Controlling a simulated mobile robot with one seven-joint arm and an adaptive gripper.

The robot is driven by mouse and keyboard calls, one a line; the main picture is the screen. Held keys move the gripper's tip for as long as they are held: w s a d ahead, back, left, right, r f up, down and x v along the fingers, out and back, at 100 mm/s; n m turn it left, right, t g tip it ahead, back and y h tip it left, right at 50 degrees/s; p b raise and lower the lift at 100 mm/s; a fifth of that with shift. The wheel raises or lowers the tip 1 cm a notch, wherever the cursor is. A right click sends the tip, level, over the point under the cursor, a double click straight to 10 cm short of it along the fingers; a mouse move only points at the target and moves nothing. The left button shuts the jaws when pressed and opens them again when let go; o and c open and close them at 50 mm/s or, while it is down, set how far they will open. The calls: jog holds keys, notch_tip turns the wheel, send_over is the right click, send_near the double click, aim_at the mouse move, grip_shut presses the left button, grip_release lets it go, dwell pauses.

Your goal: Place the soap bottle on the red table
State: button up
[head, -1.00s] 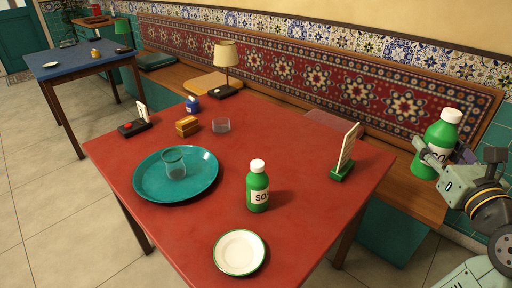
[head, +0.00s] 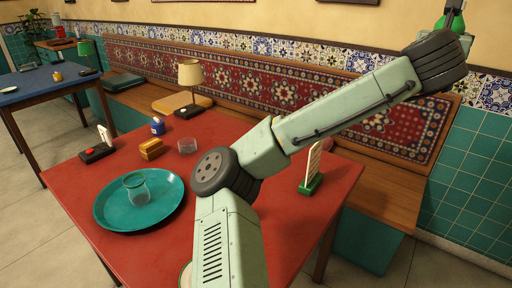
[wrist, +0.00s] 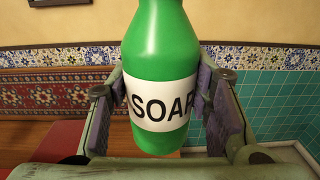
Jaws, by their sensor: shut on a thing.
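The green soap bottle with a white "SOAP" label (wrist: 160,103) is upright between the two fingers of my gripper (wrist: 163,90), which is shut on it. In the head view the held bottle (head: 455,20) is at the top right edge, partly cut off, high above the bench and well right of the red table (head: 100,235). My gripper (head: 455,36) is partly hidden there by my wrist. My arm crosses in front of the table and hides its middle and front. The second soap bottle does not show now.
A tiled wall (head: 470,175) and wooden bench (head: 385,190) lie at right.

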jog(key=w+a+f+m+g+h, duration=0.2)
jog(key=w+a+f, duration=1.2)
jog(key=a+f, duration=0.15)
jog(key=w+a+f, duration=0.1)
jog(key=a+f, duration=0.5)
jog(key=a, duration=0.5)
jog(key=w+a+f, duration=0.2)
jog(key=a+f, duration=0.4)
jog(key=a, duration=0.5)
jog(key=shift+n+t, duration=0.3)
jog(key=f, duration=0.3)
jog(key=f+p, duration=0.1)
jog(key=f, duration=0.6)
jog(key=shift+s+a+f+p, duration=0.1)
jog(key=shift+s+a+p, duration=0.1)
jog(key=shift+s+p, duration=0.1)
jog(key=shift+f, duration=0.1)
jog(key=shift+f, duration=0.1)
